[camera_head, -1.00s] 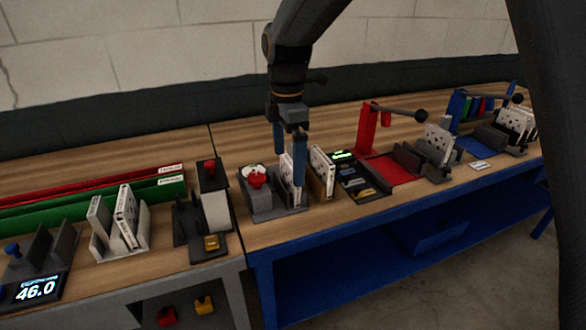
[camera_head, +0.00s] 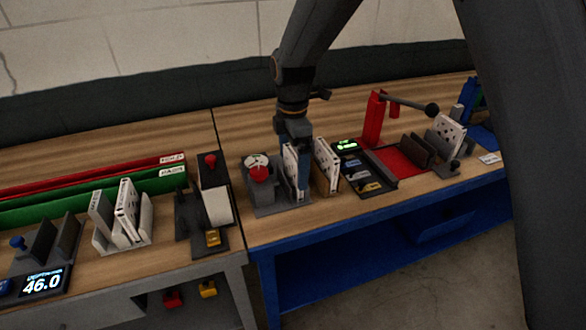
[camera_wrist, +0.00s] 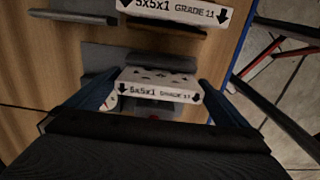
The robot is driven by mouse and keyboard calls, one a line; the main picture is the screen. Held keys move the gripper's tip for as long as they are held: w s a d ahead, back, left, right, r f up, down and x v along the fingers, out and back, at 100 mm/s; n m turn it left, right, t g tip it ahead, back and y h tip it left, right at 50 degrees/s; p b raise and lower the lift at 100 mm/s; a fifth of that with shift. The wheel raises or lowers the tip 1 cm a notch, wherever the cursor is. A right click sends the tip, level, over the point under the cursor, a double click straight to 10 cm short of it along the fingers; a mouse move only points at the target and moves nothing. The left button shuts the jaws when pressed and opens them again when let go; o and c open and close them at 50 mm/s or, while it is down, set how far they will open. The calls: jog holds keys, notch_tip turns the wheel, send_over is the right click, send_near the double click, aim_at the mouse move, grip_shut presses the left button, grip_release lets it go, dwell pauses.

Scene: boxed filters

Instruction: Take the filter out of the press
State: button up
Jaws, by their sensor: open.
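A white boxed filter (camera_head: 289,170) with dark marks stands upright in a grey holder (camera_head: 270,210) beside a red knob (camera_head: 258,174) and a white round dial. In the wrist view the same filter (camera_wrist: 150,84) reads 5x5x1. My gripper (camera_wrist: 156,80) is open, with its blue fingers apart at either end of the filter. In the head view one blue finger (camera_head: 303,182) hangs in front of the filter and partly hides it. I cannot tell whether the fingers touch it. A red lever press (camera_head: 376,120) stands to the right, with its red bed (camera_head: 400,161) bare.
A second filter (camera_head: 326,160) stands close to the right; it also shows in the wrist view (camera_wrist: 185,12). More filters stand in a white rack (camera_head: 128,212) at left and a grey holder (camera_head: 448,138) at right. A black panel (camera_head: 362,176) lies between.

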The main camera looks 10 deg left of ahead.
jog(key=shift+f, duration=0.25)
jog(key=c, duration=0.9)
